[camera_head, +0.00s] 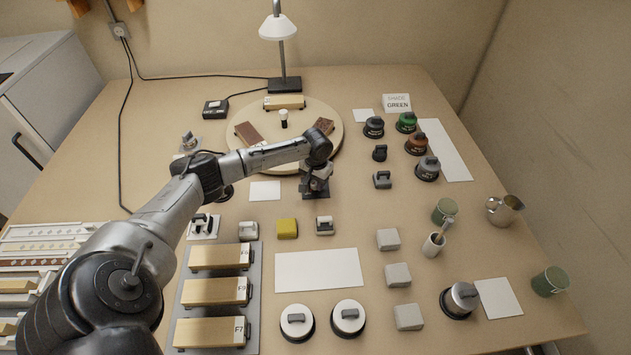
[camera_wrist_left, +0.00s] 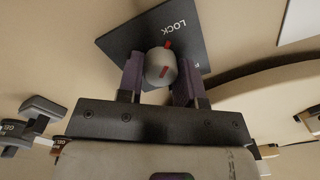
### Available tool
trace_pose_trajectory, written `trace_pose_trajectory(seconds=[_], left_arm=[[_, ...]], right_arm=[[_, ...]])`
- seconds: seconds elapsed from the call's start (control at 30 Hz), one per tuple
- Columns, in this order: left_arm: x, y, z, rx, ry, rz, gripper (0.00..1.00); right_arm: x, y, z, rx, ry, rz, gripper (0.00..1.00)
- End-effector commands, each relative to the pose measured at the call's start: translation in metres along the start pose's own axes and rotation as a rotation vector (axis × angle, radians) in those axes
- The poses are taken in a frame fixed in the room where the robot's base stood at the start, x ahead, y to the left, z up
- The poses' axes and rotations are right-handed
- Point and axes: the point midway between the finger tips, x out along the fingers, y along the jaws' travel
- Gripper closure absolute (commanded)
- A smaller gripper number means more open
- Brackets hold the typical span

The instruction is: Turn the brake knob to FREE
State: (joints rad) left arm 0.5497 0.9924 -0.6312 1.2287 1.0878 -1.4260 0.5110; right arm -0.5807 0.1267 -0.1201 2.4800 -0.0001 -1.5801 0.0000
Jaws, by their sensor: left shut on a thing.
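The brake knob (camera_wrist_left: 160,68) is a pale rounded knob with red marks, on a dark plate (camera_wrist_left: 120,42). The plate reads LOCK beyond the knob; another label at its right edge is mostly hidden. The knob's red mark points toward LOCK. My left gripper (camera_wrist_left: 160,85) is shut on the knob, with one finger on each side. In the head view my left gripper (camera_head: 317,184) points down over the small dark plate (camera_head: 316,195) in front of the turntable; the knob is hidden there by the gripper. My right gripper is not in view.
A round wooden turntable (camera_head: 240,112) with blocks lies just behind the gripper, with a lamp (camera_head: 284,85) beyond. A yellow block (camera_head: 287,228) and a small grey-white item (camera_head: 324,226) stand in front. Dark-based canisters (camera_head: 373,127) stand to the right.

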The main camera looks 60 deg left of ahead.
Motion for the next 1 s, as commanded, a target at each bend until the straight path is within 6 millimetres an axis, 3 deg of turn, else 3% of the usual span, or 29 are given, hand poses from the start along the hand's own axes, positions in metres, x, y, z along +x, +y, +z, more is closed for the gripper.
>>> trace_pose_trajectory(seconds=[0.13, 0.47, 1.0], left_arm=[[0.0, 0.0, 0.0, 0.0, 0.0, 0.0, 0.9], [-0.004, 0.0, 0.0, 0.071, 0.0, -0.001, 0.9], [-0.004, 0.001, 0.001, 0.542, 0.01, 0.001, 0.9]], right_arm=[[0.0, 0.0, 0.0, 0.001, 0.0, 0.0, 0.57], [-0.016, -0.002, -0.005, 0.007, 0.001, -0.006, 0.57], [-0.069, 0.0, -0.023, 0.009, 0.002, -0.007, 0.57]])
